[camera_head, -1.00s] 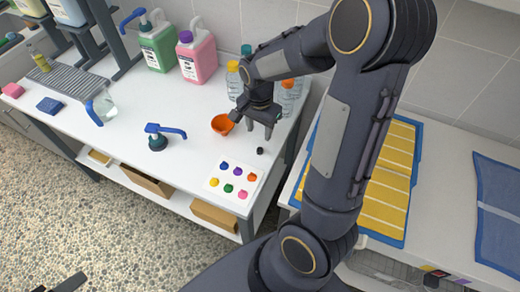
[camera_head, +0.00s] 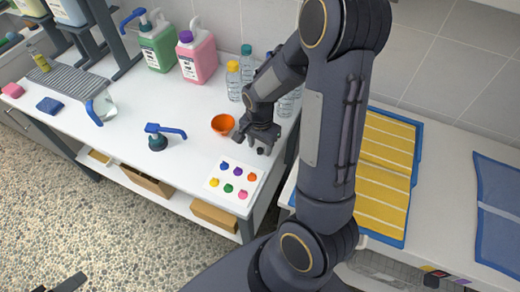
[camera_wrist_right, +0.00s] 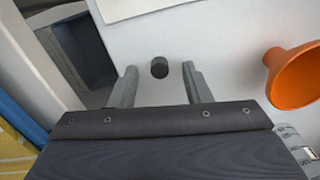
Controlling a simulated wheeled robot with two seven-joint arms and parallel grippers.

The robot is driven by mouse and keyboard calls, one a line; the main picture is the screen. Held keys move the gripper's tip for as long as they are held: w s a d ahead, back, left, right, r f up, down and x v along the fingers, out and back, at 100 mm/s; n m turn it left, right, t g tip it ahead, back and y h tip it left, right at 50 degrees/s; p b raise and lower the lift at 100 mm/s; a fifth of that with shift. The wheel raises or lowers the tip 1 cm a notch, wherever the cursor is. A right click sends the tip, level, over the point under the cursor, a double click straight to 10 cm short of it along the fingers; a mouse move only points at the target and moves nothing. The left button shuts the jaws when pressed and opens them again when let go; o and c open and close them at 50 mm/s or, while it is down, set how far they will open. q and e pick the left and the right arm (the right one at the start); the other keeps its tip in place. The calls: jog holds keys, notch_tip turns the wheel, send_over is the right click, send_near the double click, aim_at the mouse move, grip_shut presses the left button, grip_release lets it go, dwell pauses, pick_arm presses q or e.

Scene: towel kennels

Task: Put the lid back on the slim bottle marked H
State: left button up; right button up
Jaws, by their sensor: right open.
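A small black lid (camera_head: 261,151) lies on the white table; it also shows in the right wrist view (camera_wrist_right: 159,68). My right gripper (camera_head: 253,146) is open just above the table, and in the wrist view the lid appears between its fingertips, not gripped. Clear slim bottles stand at the back of the table: one with a yellow cap (camera_head: 233,81), one with a teal cap (camera_head: 246,65), and others (camera_head: 287,106) partly hidden behind my right arm. I cannot read an H on any of them. Of my left gripper only a dark piece shows at the bottom left.
An orange funnel (camera_head: 222,124) sits close to the right gripper. A white card with coloured knobs (camera_head: 232,181) lies in front. A yellow striped towel (camera_head: 385,180) lies to the right.

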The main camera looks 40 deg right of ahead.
jog(key=shift+f, duration=0.4)
grip_shut()
jog(key=shift+r, duration=0.15)
